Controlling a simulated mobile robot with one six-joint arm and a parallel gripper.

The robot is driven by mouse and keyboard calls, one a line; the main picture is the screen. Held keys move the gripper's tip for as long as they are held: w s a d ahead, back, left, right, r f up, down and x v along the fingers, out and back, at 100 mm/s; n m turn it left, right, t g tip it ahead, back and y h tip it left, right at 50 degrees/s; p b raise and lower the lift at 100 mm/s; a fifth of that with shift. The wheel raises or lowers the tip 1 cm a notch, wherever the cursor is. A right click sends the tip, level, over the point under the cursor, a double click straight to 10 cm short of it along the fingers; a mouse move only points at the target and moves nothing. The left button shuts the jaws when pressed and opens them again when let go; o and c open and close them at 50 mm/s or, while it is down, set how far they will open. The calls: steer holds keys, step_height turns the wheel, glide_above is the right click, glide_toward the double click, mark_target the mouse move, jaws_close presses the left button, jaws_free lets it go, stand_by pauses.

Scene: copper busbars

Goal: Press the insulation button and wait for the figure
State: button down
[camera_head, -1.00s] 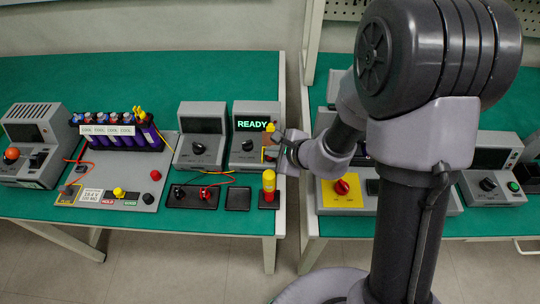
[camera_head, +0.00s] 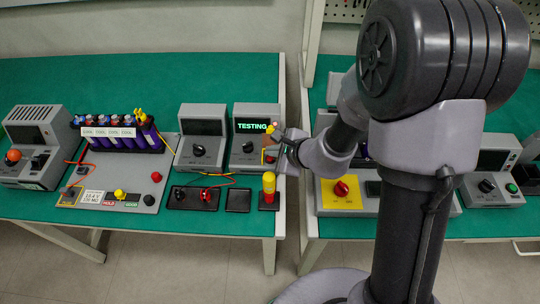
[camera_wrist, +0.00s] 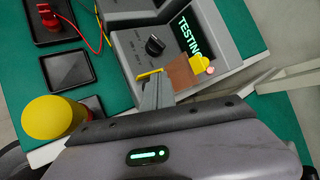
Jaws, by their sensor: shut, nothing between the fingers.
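The tester box (camera_head: 251,137) stands near the right end of the left bench, and its screen (camera_head: 252,125) reads "TESTING" in green. The screen also shows in the wrist view (camera_wrist: 189,38). My gripper (camera_head: 273,135) is at the box's right front. A black knob (camera_wrist: 155,46) is left of the fingers.
A yellow-topped post (camera_head: 268,184) stands in front of the box, close to my gripper; its yellow top is at lower left in the wrist view (camera_wrist: 52,117). A black tray (camera_head: 238,199) and leads lie nearby. A second bench stands right, across a gap.

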mark_target(272, 162)
steer(key=shift+r+p, duration=1.7)
steer(key=shift+r, duration=0.85)
